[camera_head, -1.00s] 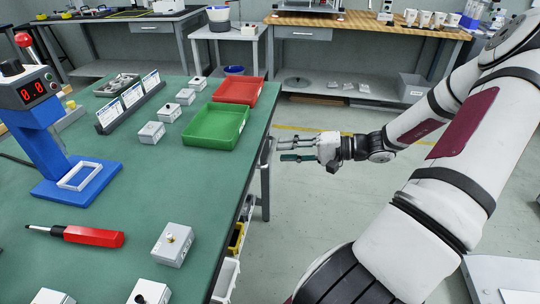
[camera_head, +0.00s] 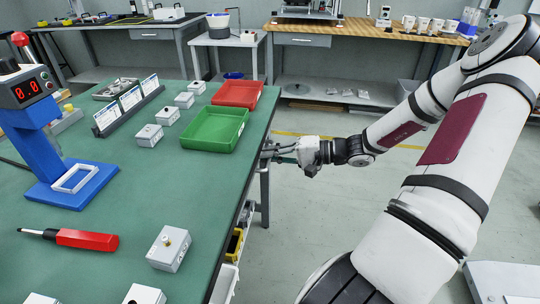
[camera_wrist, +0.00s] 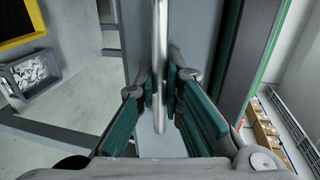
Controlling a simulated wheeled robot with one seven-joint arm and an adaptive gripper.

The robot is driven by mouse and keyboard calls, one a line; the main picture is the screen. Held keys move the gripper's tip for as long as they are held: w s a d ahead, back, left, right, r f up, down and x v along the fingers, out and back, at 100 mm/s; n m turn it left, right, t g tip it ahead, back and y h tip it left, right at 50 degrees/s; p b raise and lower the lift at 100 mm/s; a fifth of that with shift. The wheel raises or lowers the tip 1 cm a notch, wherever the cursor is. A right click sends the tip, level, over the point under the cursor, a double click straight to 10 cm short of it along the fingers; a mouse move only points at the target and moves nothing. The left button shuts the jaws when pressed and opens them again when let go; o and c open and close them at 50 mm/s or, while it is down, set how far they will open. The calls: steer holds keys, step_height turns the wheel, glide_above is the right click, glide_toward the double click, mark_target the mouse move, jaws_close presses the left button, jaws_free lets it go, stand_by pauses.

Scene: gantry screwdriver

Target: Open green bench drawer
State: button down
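The green bench (camera_head: 150,210) fills the left of the head view. Its drawer is mostly hidden under the bench edge there. In the wrist view the grey drawer front (camera_wrist: 200,25) lies ahead, with a pale bar handle (camera_wrist: 160,45) running up the middle. My gripper (camera_head: 270,152) is at the bench's right side, level with the area just below the top. In the wrist view my gripper (camera_wrist: 161,85) is open, with its green-padded fingers on either side of the handle. Small gaps seem to show beside the bar; contact is unclear. The drawer looks shut.
A green tray (camera_head: 214,128) and a red tray (camera_head: 238,94) sit near the bench edge. Bins, including a yellow one (camera_head: 234,245), hang below it. A bench leg (camera_head: 265,195) stands below my gripper.

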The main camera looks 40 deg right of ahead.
steer(key=shift+s, duration=0.1)
steer(key=f+p+v, duration=0.3)
steer(key=v, duration=1.3)
steer(key=s+d+f+p+v, duration=0.1)
steer(key=f+p+v, duration=0.2)
steer(key=v, duration=1.4)
steer(key=shift+f, duration=0.6)
steer(key=shift+s, duration=0.15)
steer(key=c, duration=1.7)
jaws_free()
steer(key=v, duration=1.2)
